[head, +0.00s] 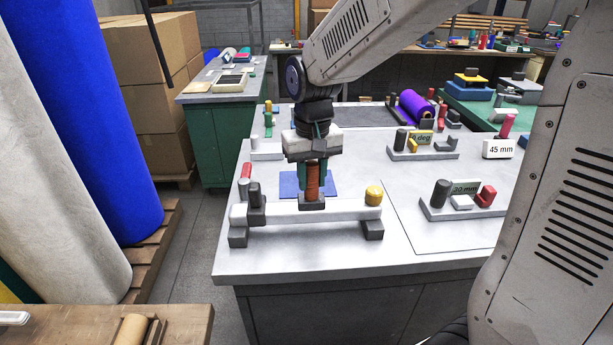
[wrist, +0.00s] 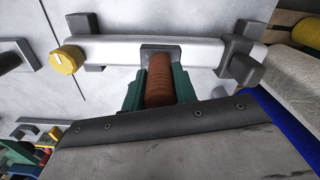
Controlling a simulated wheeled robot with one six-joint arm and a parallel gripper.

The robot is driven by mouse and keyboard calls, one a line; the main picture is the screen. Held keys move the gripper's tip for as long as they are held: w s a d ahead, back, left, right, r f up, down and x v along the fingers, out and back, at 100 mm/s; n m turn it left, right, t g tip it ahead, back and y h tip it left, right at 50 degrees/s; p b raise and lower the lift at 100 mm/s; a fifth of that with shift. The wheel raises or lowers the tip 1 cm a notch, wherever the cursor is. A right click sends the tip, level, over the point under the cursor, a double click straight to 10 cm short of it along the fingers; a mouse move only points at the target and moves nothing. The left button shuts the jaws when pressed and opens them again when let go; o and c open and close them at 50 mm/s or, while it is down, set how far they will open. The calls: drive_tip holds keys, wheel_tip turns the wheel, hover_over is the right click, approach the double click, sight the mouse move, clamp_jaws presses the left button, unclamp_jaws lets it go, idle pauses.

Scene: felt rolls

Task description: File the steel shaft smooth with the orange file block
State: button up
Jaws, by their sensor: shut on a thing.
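The steel shaft (head: 345,215) is a pale bar lying level across dark supports on the grey bench. It also shows in the wrist view (wrist: 207,50). In the wrist view the handle (wrist: 159,80) sits between the fingers. The block's dark base is at the shaft and looks to be touching it. The face against the shaft is hidden.
A yellow knob (head: 374,195) stands at the shaft's right end, and a dark clamp (head: 256,203) at its left. A blue mat (head: 290,185) lies behind. Fixtures with a 30 mm label (head: 465,187) and a 45 mm label (head: 497,149) stand to the right. Bare bench lies in front.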

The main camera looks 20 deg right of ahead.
drive_tip(key=shift+a, duration=0.1)
drive_tip(key=shift+w+a+f, duration=0.1)
drive_tip(key=shift+w+a, duration=0.2)
drive_tip(key=shift+a, duration=0.6)
drive_tip(key=shift+d, duration=0.15)
drive_tip(key=shift+r, duration=0.85)
drive_tip(key=shift+r, duration=2.5)
